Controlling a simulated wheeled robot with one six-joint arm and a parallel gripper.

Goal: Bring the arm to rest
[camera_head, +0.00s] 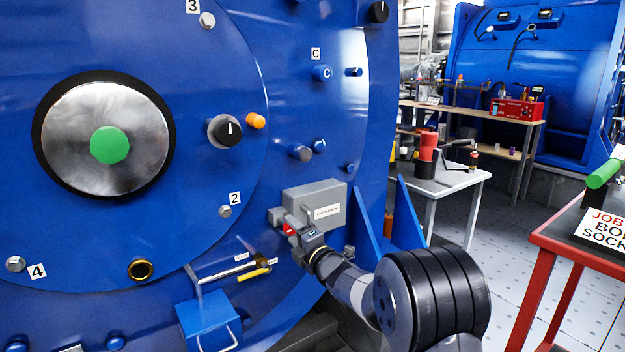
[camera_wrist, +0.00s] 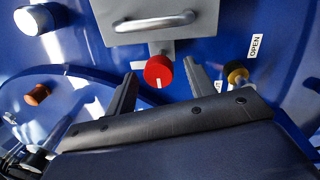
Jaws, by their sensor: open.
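My gripper (camera_head: 284,222) is in front of the blue motor housing, close to a grey box (camera_head: 328,205) with a white label. The red knob also shows beside my gripper in the head view (camera_head: 289,230). I cannot tell whether a finger touches it. My arm reaches in from the lower right.
A yellow-handled lever (camera_head: 254,274) and a blue box (camera_head: 208,320) are left of and below my gripper. A blue bracket (camera_head: 408,215) stands right of the grey box. A red table (camera_head: 585,238) and a grey table (camera_head: 450,184) stand to the right, with open floor between.

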